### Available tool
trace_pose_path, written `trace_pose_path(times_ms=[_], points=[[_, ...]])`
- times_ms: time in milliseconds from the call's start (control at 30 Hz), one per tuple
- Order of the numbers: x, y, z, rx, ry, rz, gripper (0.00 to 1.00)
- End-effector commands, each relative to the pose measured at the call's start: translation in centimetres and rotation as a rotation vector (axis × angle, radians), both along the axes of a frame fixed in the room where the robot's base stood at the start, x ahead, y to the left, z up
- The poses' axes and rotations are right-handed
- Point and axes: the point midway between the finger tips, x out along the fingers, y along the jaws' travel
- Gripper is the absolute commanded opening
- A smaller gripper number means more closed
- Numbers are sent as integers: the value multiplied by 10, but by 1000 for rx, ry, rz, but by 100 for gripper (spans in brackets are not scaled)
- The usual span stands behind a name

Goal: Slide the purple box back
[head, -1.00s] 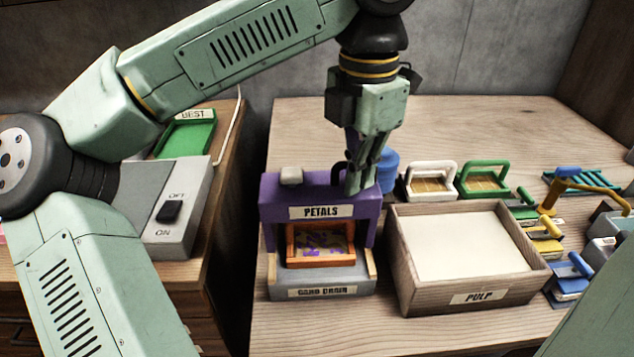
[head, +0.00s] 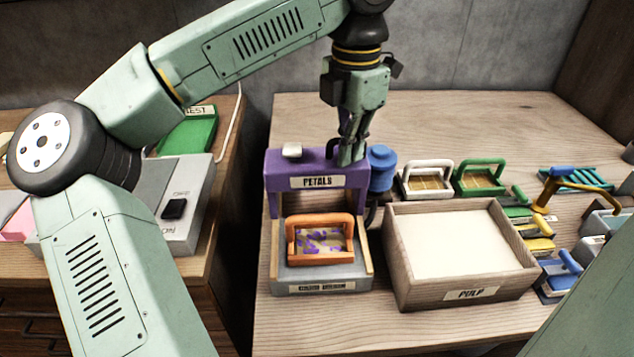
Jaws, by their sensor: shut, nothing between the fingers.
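The purple box (head: 270,183), labelled PETALS, stands at the rear of the grey sand drain base (head: 322,288) on the wooden table. An orange handled mould (head: 320,257) with purple petals on its screen sits on the base, in front of the box and largely uncovered. My gripper (head: 348,163) is shut and empty, pointing down at the top right of the purple box by its dark handle. The fingertips overlap the box's top edge; whether they touch it I cannot tell.
A wooden PULP tray (head: 408,268) stands right of the box. A blue container (head: 382,168) is close behind right. White (head: 427,180) and green (head: 482,178) moulds stand behind the tray. A grey switch box (head: 190,226) is left, across a gap. The back of the table is clear.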

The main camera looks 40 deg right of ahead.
Motion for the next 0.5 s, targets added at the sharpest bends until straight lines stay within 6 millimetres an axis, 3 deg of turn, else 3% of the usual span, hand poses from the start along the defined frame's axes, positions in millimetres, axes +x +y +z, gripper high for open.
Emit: trace_pose_path(times_ms=[500], points=[[31, -20, 2, -1, 1, 1, 0]])
